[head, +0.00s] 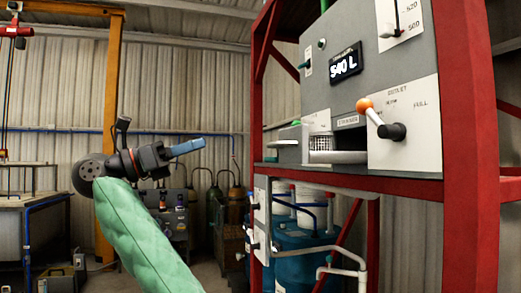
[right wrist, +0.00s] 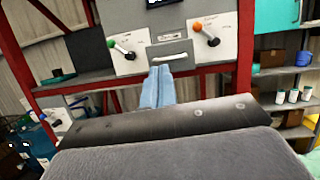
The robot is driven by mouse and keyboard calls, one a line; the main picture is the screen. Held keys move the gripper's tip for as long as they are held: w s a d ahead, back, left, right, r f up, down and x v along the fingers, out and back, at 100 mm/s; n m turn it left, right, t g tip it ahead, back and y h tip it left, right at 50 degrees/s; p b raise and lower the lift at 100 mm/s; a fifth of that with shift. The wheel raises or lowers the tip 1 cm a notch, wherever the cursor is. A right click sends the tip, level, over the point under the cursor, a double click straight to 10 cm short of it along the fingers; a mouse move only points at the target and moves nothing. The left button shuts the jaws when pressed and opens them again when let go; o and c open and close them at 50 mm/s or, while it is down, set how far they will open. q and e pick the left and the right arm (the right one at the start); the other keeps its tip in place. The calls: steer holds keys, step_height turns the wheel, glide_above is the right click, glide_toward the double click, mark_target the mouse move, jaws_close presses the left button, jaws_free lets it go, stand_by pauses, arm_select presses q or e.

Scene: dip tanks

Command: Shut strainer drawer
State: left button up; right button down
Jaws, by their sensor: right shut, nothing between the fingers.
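The strainer drawer (head: 338,156) stands pulled out of the grey machine in the head view. Its mesh basket (head: 320,146) shows behind the drawer front, and a dark opening lies under the strainer label. In the right wrist view the drawer front (right wrist: 168,49) faces me with a pale bar handle (right wrist: 172,59). My right gripper (head: 188,147) is shut and empty, left of the drawer and apart from it in the head view. Its blue fingers (right wrist: 158,72) point at the drawer front and overlap its lower part in the wrist view. My left gripper is not in view.
An orange-knobbed lever (head: 367,105) is on the panel right of the drawer; a green-knobbed lever (right wrist: 112,43) is left of it. Red frame posts (head: 468,140) flank the machine. Blue drums (head: 300,250) stand below. Open air lies between gripper and drawer.

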step_height(320, 180, down, 3)
steer(key=d+m+g+y, duration=0.1)
steer(key=p, duration=0.3)
glide_toward(271, 146)
steer(key=d, duration=0.1)
steer(key=p+x, duration=0.1)
steer(key=x, duration=0.4)
steer(key=shift+w+d+r+p, duration=0.15)
steer(key=shift+r+p, duration=0.15)
steer(key=shift+p, duration=0.05)
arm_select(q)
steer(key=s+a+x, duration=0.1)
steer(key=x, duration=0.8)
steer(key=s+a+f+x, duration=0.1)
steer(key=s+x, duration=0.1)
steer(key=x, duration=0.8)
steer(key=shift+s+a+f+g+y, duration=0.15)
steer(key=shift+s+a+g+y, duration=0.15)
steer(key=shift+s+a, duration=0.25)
arm_select(e)
steer(key=shift+d, duration=0.2)
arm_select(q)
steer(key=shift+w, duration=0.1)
arm_select(e)
steer(key=shift+w, duration=0.1)
